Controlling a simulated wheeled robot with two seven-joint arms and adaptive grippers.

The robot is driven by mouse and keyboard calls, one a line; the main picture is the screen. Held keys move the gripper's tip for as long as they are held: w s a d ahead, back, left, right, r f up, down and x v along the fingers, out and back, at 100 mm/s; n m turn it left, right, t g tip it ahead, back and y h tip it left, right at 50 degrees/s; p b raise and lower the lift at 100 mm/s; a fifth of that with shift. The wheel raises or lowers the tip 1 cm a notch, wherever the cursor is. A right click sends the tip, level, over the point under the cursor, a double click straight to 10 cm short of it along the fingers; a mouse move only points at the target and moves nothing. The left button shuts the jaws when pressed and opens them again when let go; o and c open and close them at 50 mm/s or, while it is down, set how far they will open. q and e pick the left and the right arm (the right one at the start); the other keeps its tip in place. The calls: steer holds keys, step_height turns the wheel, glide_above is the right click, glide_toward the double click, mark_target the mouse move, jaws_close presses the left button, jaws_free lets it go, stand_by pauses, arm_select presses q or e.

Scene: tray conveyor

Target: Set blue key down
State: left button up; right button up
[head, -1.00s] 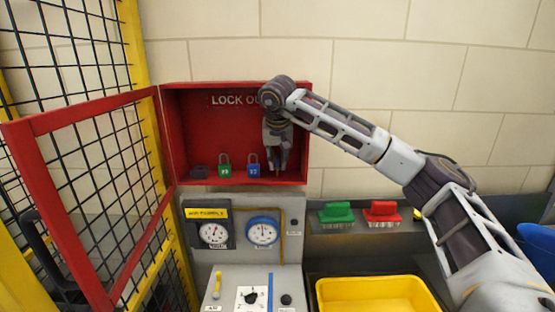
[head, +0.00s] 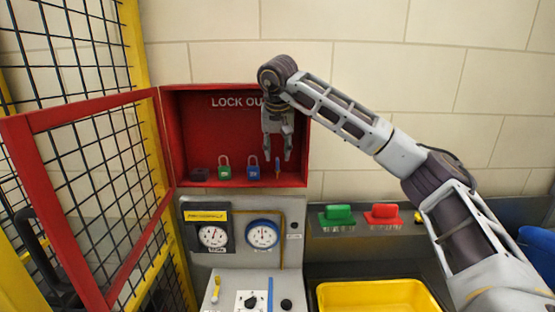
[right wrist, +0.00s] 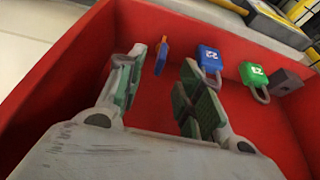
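The blue key (head: 277,166), a small thin blue piece with some orange, stands upright at the right end of the red lockout box's floor. It also shows in the right wrist view (right wrist: 161,56), beyond and between the fingertips, touching neither. My right gripper (head: 278,156) is open and empty just above the key, pointing down inside the box; its spread fingers show in the right wrist view (right wrist: 158,85). A blue padlock (head: 253,168) and a green padlock (head: 224,168) stand left of the key. My left gripper is not in view.
The red lockout box (head: 220,130) has side walls and a top close around my right gripper. Its door (head: 85,112) hangs open at left. A dark block (head: 199,174) sits at its left. Gauges, brushes and a yellow bin (head: 380,285) lie below.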

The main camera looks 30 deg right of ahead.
steer(key=shift+v, duration=1.3)
